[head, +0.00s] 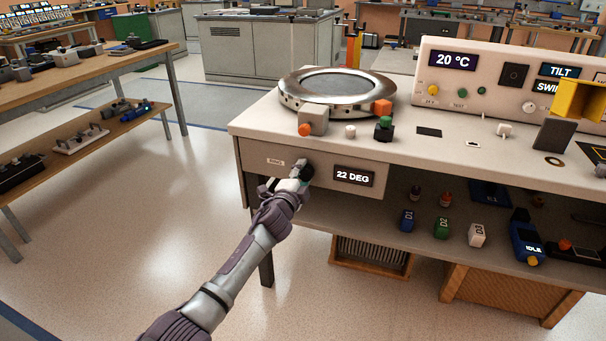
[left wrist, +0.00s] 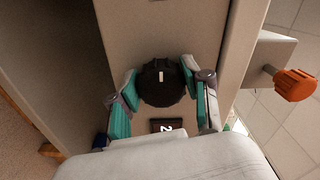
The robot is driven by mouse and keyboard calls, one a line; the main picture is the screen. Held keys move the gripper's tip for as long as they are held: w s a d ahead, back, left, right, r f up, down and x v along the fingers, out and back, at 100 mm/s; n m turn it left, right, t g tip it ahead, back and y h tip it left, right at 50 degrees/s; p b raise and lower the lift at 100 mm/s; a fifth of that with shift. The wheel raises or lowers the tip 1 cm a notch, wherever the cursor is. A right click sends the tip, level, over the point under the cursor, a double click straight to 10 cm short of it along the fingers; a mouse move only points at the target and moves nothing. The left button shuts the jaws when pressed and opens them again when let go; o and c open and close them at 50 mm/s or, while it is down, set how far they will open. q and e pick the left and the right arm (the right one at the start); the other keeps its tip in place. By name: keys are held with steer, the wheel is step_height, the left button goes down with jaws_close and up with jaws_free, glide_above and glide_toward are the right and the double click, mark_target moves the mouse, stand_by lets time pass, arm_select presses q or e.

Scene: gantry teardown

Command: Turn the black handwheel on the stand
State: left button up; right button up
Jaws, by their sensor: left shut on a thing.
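The black handwheel (left wrist: 161,88) is a round, ridged knob with a white mark, on the front panel of the stand (head: 252,160). In the left wrist view the mark points roughly toward the top of the picture. My left gripper (left wrist: 160,82) is shut on the handwheel, one teal-padded finger on each side. In the head view my left gripper (head: 298,174) reaches the panel from the lower left and hides most of the wheel. A display (head: 354,176) right of it reads 22 DEG. My right gripper is in neither view.
A metal ring (head: 338,87) sits on the stand's top, with a grey block carrying an orange knob (head: 305,130) near the front edge. A shelf below holds small coloured blocks (head: 442,227). A wooden bench (head: 85,66) stands left; the floor between is clear.

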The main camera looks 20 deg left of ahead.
arm_select(q)
steer(key=m, duration=0.5)
steer(key=shift+m, duration=0.4)
stand_by(0.3)
steer(key=o, duration=1.2)
steer(key=shift+c, duration=0.2)
steer(key=shift+r, duration=0.1)
steer(key=shift+s, duration=0.1)
steer(key=s, duration=1.2)
steer(key=shift+a, duration=0.15)
